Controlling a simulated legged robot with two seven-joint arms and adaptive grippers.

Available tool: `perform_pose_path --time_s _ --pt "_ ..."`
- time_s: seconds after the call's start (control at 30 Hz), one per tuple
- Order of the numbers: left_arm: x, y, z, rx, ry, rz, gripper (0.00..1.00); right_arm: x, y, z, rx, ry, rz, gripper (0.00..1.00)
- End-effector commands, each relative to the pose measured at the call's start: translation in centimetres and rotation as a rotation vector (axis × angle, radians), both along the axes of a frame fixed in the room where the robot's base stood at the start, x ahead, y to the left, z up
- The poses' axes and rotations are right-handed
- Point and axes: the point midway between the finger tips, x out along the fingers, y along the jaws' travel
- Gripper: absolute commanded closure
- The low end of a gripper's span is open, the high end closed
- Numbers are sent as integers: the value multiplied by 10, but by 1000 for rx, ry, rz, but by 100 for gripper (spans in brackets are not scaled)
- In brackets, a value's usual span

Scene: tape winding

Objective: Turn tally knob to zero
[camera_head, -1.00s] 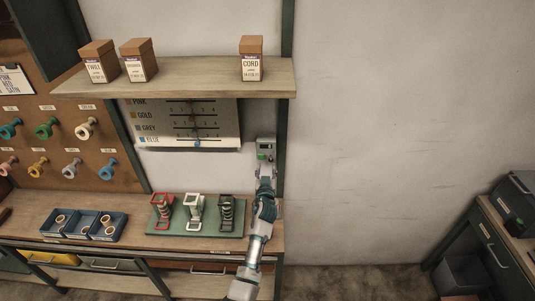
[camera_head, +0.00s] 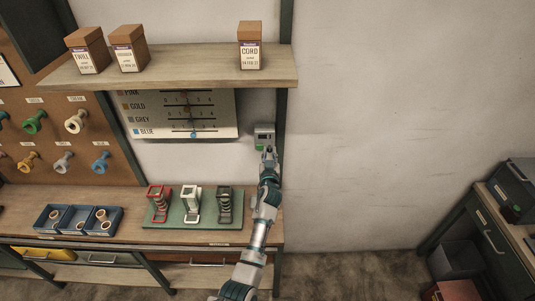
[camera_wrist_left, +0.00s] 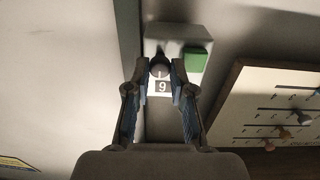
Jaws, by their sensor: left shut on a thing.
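The tally counter (camera_head: 264,133) is a small grey box with a green button, mounted on the wall beside the chart; it also shows in the left wrist view (camera_wrist_left: 172,40). Its dark round knob (camera_wrist_left: 160,68) sits between my left gripper's fingertips, just above a small white window reading what looks like 9. My left gripper (camera_head: 268,155) is up at the box, and in the left wrist view its fingers (camera_wrist_left: 161,76) are closed on the knob from both sides. My right gripper is not in view.
A wall chart (camera_head: 185,115) with sliding beads hangs left of the box. A wooden shelf (camera_head: 190,69) with cartons lies above. Below, a bench holds a green tray (camera_head: 228,224) with coloured stands and a blue bin (camera_head: 50,226). The wall to the right is bare.

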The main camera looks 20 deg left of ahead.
Motion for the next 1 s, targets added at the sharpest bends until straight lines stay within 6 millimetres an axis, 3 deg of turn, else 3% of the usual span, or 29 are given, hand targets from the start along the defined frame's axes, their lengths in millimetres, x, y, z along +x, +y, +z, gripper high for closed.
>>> perform_pose_path --time_s 0.03,0.47,1.0 --pt "0 10 -1 2 6 20 100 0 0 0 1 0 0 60" --pt "0 10 -2 103 32 14 100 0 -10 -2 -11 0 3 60" --pt "0 7 -1 567 162 17 100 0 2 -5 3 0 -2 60"
